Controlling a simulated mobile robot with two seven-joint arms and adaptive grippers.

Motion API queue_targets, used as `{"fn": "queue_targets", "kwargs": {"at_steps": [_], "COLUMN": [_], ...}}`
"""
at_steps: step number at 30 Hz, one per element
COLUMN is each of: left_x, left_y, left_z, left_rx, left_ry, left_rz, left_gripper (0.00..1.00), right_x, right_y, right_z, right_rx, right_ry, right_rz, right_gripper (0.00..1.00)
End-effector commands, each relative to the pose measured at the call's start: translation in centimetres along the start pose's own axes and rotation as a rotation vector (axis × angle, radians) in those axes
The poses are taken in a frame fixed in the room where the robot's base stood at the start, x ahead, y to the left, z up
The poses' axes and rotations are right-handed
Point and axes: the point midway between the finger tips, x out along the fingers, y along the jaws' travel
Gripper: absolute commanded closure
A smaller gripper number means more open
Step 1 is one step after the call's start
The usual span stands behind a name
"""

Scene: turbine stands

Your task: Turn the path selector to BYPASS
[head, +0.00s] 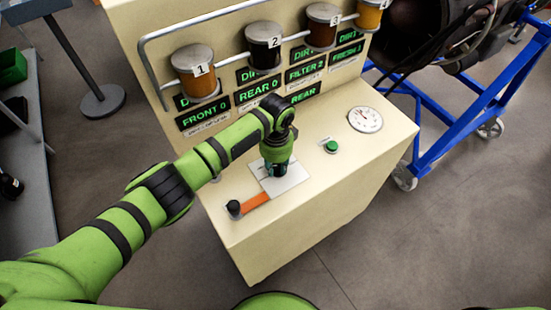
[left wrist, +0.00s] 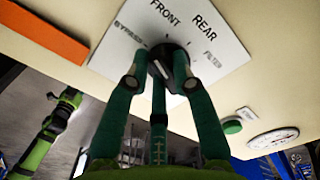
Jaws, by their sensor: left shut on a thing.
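The path selector is a black knob (left wrist: 168,66) on a white plate (left wrist: 106,62) marked BYPASS, FRONT, REAR and a fourth, blurred label. In the head view the plate (head: 292,178) lies on the cream console's sloping top, and my left gripper (head: 280,178) reaches down over it, mostly hiding the knob. I cannot tell which label the knob points to.
An orange lever with a black knob (head: 234,207) lies left of the plate. A green button (head: 331,146) and a round gauge (head: 365,119) are to the right. Behind are numbered jars, a metal rail (head: 150,70) and green-lit displays (head: 204,114). A blue wheeled stand (head: 450,130) is at right.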

Motion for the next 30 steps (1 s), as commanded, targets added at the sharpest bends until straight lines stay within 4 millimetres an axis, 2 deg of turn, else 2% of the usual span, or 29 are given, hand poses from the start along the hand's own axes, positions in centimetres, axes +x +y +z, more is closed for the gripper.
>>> {"fn": "queue_targets", "kwargs": {"at_steps": [3,13,30], "left_x": [-0.4,-0.2,-0.1], "left_y": [0.1,0.2,0.2], "left_z": [-0.2,-0.2,-0.3], "left_rx": [-0.099,-0.3,-0.38], "left_ry": [0.002,0.001,0.002], "left_rz": [0.001,0.0,-0.003], "left_gripper": [1.0,1.0,1.0], "right_x": [-1.1,-2.4,-2.7], "right_y": [0.0,0.0,0.0], "right_z": [-0.1,-0.2,-0.3], "right_rx": [0.0,0.0,0.0], "right_ry": [0.0,0.0,0.0], "right_rz": [0.0,0.0,0.0], "right_gripper": [0.61,0.61,0.61]}}
